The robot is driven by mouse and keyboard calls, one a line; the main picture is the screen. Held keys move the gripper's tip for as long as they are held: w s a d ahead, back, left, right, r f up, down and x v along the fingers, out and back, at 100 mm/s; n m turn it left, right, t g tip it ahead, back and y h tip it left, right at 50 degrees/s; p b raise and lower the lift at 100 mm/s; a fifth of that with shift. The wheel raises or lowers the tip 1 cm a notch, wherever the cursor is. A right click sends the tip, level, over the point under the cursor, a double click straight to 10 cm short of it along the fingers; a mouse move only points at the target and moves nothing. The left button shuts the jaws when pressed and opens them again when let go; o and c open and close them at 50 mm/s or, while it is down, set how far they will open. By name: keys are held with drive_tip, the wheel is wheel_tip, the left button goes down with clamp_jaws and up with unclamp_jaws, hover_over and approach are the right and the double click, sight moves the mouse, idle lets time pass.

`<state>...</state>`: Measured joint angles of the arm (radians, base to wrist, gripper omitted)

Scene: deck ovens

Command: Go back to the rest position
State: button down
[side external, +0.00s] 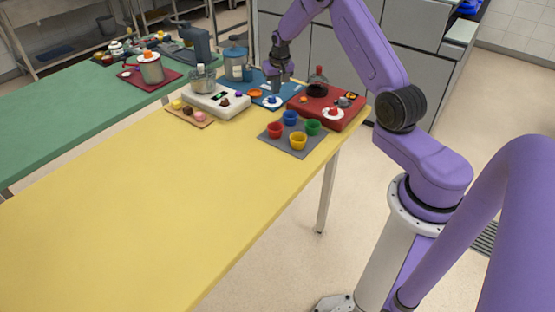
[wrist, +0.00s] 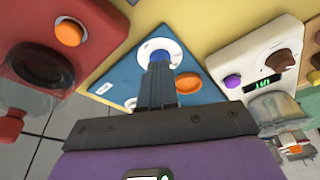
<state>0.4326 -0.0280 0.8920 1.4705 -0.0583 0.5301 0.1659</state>
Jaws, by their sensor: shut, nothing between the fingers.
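My gripper (side external: 278,82) is shut and empty, pointing down over the far right part of the yellow table (side external: 150,200). Its dark fingers also show in the wrist view (wrist: 156,75), pressed together. Just past the fingertips is a blue knob (wrist: 160,57) on a white round dial, on a blue panel (wrist: 125,85). In the side view the same knob (side external: 271,99) sits just below the fingertips. I cannot tell for certain whether the fingers touch it. The fingers hide part of the dial and panel in the wrist view.
A red unit (side external: 345,116) with a dark glass vessel stands right of the gripper. A white unit (side external: 230,109) with a pot stands left. Several coloured cups stand on a grey mat (side external: 273,141) in front. A blue-grey canister (side external: 235,62) stands behind. The table's near part is bare.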

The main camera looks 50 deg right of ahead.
drive_tip(key=shift+r, duration=0.65)
drive_tip(key=s+a+r+n+y, duration=0.1)
drive_tip(key=a+r+n, duration=0.15)
drive_tip(key=a, duration=0.45)
drive_tip(key=s+a+r+n, duration=0.1)
drive_tip(key=a+r, duration=0.2)
drive_tip(key=a, duration=0.4)
drive_tip(key=s+a+r+n, duration=0.3)
drive_tip(key=s+a, duration=0.2)
drive_tip(key=a, duration=0.2)
drive_tip(key=s+a+r+n, duration=0.2)
drive_tip(key=s+a+r, duration=0.1)
drive_tip(key=s+a, duration=0.4)
drive_tip(key=s+a+r+n+g+y, duration=0.1)
drive_tip(key=s+a+n, duration=0.2)
drive_tip(key=s, duration=0.4)
drive_tip(key=s+a+r+n+g, duration=0.1)
drive_tip(key=s+a+r+n, duration=0.15)
drive_tip(key=s, duration=0.45)
drive_tip(key=s+d+n, duration=0.2)
drive_tip(key=s+n, duration=0.2)
drive_tip(key=s, duration=0.9)
drive_tip(key=shift+s+d+f+n, duration=0.2)
drive_tip(key=shift+s+f+n, duration=0.1)
drive_tip(key=shift+f, duration=0.15)
drive_tip(key=c, duration=1.8)
unclamp_jaws()
